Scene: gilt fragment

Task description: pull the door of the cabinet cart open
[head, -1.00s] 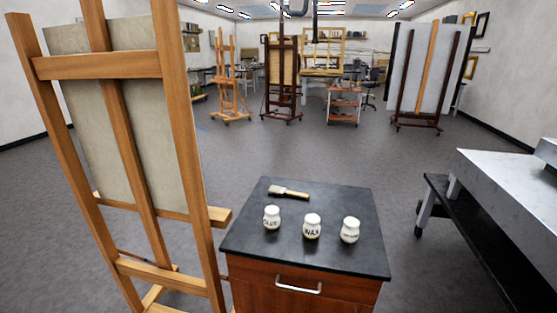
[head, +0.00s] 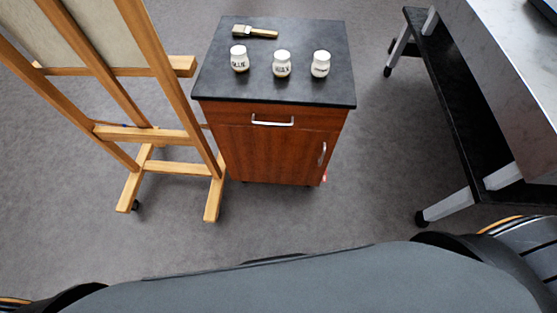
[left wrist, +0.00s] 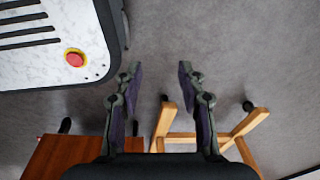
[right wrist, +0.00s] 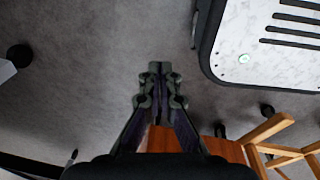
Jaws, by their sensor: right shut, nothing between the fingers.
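The cabinet cart (head: 215,113) stands ahead of me in the head view, reddish-brown wood with a black top. Its door (head: 262,153) is closed, below a closed drawer with a horizontal handle (head: 272,120). The door's silver vertical handle (head: 322,154) is near its right edge. Brown wood that looks like the cart (left wrist: 65,157) shows at the bottom of the left wrist view, and also in the right wrist view (right wrist: 229,150). My left gripper (left wrist: 158,70) is open and empty. My right gripper (right wrist: 160,68) is shut and empty. Neither gripper shows in the head view.
Three white jars (head: 282,64) and a brush (head: 255,32) are on the cart top. A wooden easel (head: 160,136) stands close at the cart's left. A table with a dark lower shelf (head: 455,100) is at the right. The floor (head: 385,190) between cart and table is clear.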

